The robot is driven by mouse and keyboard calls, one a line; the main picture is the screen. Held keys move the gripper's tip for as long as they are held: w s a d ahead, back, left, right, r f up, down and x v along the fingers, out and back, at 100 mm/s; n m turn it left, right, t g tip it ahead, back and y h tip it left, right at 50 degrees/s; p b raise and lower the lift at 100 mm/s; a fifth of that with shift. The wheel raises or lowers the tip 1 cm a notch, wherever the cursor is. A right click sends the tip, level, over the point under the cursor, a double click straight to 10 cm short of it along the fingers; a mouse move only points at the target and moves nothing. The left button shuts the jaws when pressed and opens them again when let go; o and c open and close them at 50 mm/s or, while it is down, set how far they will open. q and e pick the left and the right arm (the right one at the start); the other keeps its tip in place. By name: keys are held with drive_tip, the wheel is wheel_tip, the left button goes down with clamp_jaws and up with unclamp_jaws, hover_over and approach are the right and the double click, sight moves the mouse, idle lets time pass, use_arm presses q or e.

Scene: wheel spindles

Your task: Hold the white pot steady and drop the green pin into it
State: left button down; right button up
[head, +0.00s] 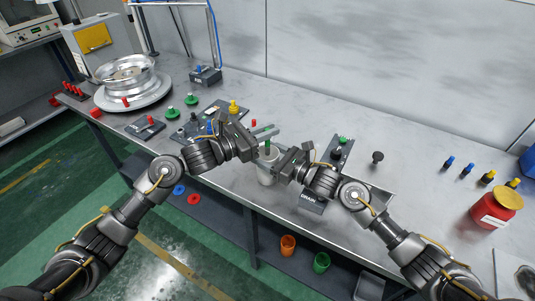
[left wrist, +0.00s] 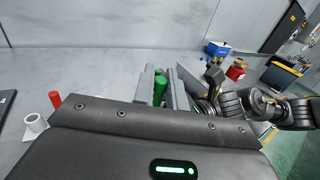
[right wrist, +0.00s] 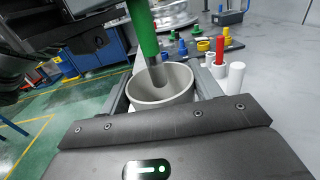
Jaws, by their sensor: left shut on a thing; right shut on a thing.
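My left gripper (head: 264,136) is shut on the green pin (head: 267,146), held upright over the white pot (head: 266,177). The pin (left wrist: 160,88) also shows between the fingers in the left wrist view. In the right wrist view the pin (right wrist: 146,32) hangs down with its grey lower end over the mouth of the pot (right wrist: 160,98); I cannot tell if the tip is below the rim. The pot looks empty inside where visible. My right gripper (head: 272,161) is shut on the pot, one finger on each side, near the bench's front edge.
The grey bench (head: 330,115) carries a metal wheel (head: 126,72) at the back left and dark fixture plates with coloured pins near my left gripper. A red jar (head: 496,210) and several small coloured pieces stand at right. Orange (head: 288,245) and green (head: 321,262) cups are below.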

use_arm(q)
drive_tip(key=c, duration=1.3)
unclamp_jaws()
drive_tip(key=shift+c, duration=0.2)
drive_tip(key=shift+a, duration=0.15)
drive_tip(key=v, duration=1.1)
drive_tip(key=shift+s+a, duration=0.3)
drive_tip(key=shift+s, duration=0.05)
drive_tip(key=shift+f, duration=0.1)
use_arm(e)
drive_tip(key=o, duration=1.1)
drive_tip(key=shift+c, duration=0.2)
drive_tip(key=shift+d, duration=0.1)
